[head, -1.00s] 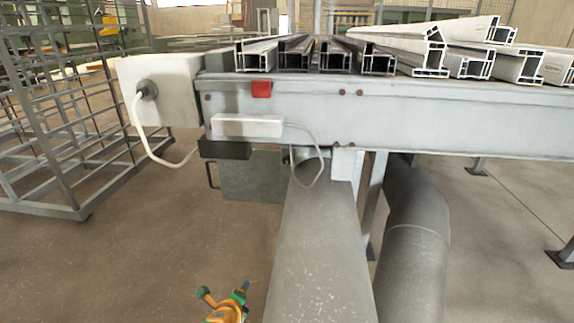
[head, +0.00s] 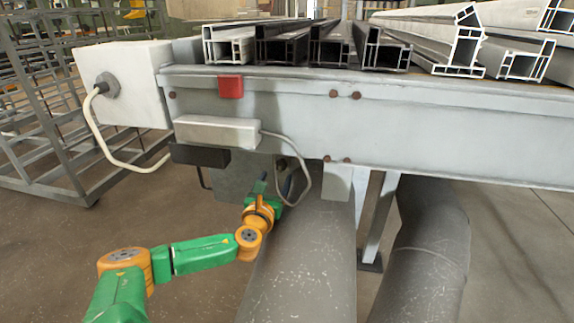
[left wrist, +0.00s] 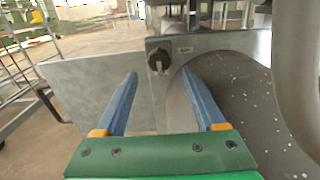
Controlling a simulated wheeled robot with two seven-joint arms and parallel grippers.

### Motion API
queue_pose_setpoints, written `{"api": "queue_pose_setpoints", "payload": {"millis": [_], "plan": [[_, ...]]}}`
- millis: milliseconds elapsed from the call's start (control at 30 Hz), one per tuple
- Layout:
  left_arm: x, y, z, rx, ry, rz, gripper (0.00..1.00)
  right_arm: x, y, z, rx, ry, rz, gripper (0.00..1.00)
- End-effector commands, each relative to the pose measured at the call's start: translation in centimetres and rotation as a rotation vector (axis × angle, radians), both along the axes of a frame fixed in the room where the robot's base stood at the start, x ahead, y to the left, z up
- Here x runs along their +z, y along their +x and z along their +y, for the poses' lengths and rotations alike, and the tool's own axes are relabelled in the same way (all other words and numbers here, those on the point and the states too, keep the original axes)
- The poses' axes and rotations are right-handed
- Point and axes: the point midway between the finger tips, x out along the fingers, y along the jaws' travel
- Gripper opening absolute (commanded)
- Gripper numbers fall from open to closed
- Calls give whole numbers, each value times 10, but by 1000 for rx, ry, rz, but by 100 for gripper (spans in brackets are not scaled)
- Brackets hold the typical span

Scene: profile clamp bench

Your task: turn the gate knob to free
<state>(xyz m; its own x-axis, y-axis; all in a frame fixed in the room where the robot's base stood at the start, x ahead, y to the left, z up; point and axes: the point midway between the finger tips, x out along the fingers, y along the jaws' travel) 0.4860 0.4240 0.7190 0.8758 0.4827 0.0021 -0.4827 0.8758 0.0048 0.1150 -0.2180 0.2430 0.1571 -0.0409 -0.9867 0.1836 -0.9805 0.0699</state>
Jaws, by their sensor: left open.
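In the head view my left gripper (head: 273,185) is below the bench edge, by the top of the duct; I cannot make out the knob there. My right gripper is not in view.
The bench (head: 440,125) carries several profiles (head: 330,48) and overhangs the gripper. A looped cable (head: 306,180) hangs close to the gripper from a white box (head: 217,131). The large duct (head: 300,270) runs below. A wire rack (head: 45,130) stands left.

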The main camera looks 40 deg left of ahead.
Motion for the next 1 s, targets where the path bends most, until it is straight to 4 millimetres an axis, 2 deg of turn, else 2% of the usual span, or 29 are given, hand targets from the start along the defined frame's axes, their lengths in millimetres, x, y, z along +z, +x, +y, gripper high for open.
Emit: {"api": "queue_pose_setpoints", "payload": {"millis": [200,333,500,733,767,1000], "plan": [[-2,32,18,4,-4,-5,72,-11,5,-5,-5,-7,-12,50],[-2,46,26,3,-4,-3,72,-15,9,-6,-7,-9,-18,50],[-1,54,30,0,-5,-2,72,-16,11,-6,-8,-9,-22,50],[-1,55,30,-1,-4,0,72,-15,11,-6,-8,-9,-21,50],[-1,55,30,0,-4,0,66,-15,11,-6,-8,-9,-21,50],[-1,55,30,0,-4,0,1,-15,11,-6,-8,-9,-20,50]]}}
